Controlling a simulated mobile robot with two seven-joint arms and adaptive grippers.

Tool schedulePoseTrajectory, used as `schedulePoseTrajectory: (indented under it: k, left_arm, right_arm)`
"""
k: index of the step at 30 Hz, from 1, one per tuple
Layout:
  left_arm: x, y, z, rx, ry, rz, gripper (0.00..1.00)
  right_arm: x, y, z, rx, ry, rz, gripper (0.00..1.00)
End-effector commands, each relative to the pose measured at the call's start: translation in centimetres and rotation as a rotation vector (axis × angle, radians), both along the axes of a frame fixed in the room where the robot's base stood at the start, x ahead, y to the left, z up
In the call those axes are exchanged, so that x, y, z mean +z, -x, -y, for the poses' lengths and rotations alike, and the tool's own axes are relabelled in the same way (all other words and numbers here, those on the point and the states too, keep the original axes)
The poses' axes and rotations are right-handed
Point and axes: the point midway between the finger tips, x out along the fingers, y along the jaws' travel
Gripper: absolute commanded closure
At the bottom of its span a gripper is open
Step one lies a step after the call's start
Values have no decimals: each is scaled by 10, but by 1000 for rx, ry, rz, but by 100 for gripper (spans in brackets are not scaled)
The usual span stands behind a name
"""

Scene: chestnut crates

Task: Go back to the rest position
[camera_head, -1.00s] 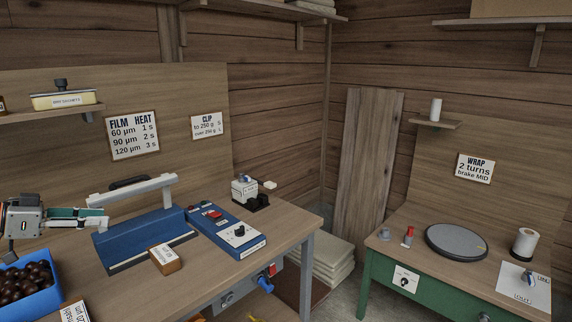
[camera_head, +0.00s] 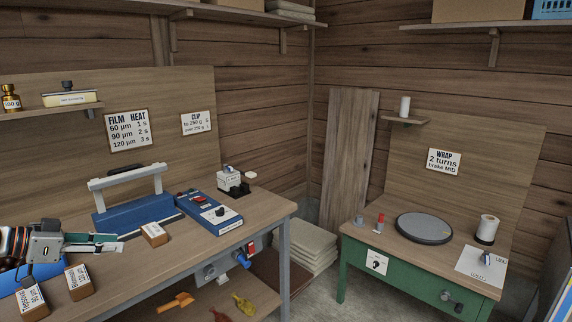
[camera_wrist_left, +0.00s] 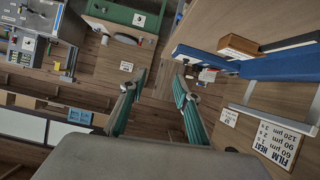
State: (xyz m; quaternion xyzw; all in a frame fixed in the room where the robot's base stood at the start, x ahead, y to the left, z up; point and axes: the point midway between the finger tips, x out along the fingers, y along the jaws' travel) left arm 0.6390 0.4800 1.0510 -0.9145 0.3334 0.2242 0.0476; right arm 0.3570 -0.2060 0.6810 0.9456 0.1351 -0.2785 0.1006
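My left gripper (camera_head: 108,243) comes in from the left, over the front left of the workbench (camera_head: 150,270), with nothing between its fingers. In the left wrist view its two green fingers (camera_wrist_left: 160,82) stand apart, with a clear gap between them. The blue bin (camera_head: 22,282) is at the far left, largely hidden behind my gripper and the labelled blocks. My right gripper is in neither current view.
A blue sealer (camera_head: 140,215), a blue control box (camera_head: 209,211) and labelled wooden blocks (camera_head: 154,234) stand on the bench. To the right is a green-framed table (camera_head: 375,243) with a dark turntable (camera_head: 424,228). Floor shows between them.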

Motion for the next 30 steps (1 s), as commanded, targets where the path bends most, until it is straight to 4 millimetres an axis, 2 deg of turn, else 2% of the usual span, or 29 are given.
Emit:
schedulePoseTrajectory:
  k: [1, 5, 9, 12, 15, 18, 22, 25, 30]
  left_arm:
    - [-32, 2, 11, 10, -9, -30, 68]
    - [-113, 11, 38, 42, -52, -94, 68]
    - [-203, 37, 76, 84, -99, -148, 68]
    - [-258, 63, 105, 115, -128, -168, 68]
    - [-302, 92, 134, 146, -153, -173, 68]
    - [-336, 124, 163, 180, -169, -168, 68]
    - [-365, 167, 200, 226, -183, -147, 68]
    - [-376, 200, 227, 263, -192, -122, 68]
    - [-377, 247, 260, 325, -202, -75, 68]
  right_arm:
    - [-1, 1, 0, 1, 1, -1, 100]
    - [2, -4, -1, -1, -2, 7, 100]
    - [7, -8, -3, -4, -9, 17, 100]
    - [5, -6, -3, -3, -7, 13, 100]
    - [4, -4, -2, -2, -6, 9, 100]
    - [3, -4, -2, -2, -6, 8, 100]
    - [2, -3, -2, -1, -5, 6, 100]
    - [1, -3, -2, -1, -3, 4, 100]
    - [1, -2, -1, -1, -3, 2, 100]
